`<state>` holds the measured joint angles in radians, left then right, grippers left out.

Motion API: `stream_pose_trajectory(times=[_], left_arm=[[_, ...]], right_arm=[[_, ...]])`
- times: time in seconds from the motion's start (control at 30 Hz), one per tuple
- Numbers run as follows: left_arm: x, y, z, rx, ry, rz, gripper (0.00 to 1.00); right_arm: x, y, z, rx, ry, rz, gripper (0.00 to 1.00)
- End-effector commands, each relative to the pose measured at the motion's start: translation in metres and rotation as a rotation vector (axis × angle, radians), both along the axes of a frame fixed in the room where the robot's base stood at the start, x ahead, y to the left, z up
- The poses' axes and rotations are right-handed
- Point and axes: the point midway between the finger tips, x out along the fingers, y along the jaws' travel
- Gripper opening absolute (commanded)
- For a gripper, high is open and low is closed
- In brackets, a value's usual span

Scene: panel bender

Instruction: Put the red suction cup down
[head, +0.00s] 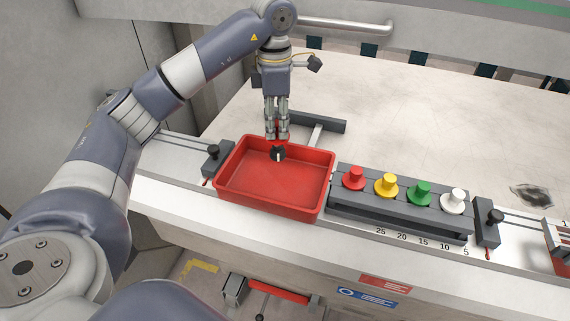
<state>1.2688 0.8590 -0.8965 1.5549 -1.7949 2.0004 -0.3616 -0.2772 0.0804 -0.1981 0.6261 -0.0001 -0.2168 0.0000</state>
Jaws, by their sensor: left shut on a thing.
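My left gripper (278,135) points down over the back edge of the red tray (232,196). It is shut on the red suction cup, which is mostly hidden; a little red shows between the fingers. A small dark piece (278,153) with a pale mark shows just below the fingertips; I cannot tell whether it touches the tray. Another red cup (353,178) stands upright at the left end of the grey rack (400,213). My right gripper is not in view.
Yellow (386,186), green (420,194) and white (453,201) cups stand in the rack right of the tray. A grey T-shaped bar (322,125) lies behind the tray. Dark clamps (487,222) flank the tray and rack. The pale table behind (420,120) is mostly clear.

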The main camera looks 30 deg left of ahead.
Motion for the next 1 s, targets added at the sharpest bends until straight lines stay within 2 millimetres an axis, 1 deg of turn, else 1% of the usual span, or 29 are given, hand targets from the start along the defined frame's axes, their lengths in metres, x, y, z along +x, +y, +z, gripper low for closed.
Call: stream_pose_trajectory(times=[0.03,0.1,0.13,0.23,0.33,0.43,0.57,0.7,0.83,1.0], left_arm=[[-0.001,0.0,-0.009,-0.001,0.006,-0.002,0.0],[-0.002,0.0,-0.02,-0.001,0.006,-0.001,0.0],[-0.002,0.0,-0.024,0.0,0.006,-0.001,0.0],[-0.002,0.0,-0.041,0.0,0.005,-0.002,0.0],[-0.001,0.0,-0.051,0.0,0.002,-0.002,0.0],[-0.001,0.0,-0.058,0.0,0.001,-0.002,0.0],[-0.002,0.0,-0.074,-0.001,0.006,-0.001,0.0],[-0.002,0.0,-0.091,-0.001,0.002,-0.002,0.0],[-0.001,0.0,-0.092,0.0,-0.001,-0.002,0.0],[-0.001,0.0,-0.095,0.0,0.0,-0.002,0.0]], right_arm=[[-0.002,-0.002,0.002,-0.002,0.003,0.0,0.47],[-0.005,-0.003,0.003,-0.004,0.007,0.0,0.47],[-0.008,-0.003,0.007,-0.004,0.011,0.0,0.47],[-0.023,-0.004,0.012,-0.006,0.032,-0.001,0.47],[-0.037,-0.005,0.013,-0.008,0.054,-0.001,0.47],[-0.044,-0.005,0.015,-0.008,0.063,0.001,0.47],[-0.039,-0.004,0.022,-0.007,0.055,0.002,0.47],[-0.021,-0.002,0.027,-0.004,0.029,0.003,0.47],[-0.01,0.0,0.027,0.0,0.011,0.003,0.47],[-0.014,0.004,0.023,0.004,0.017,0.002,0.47]])
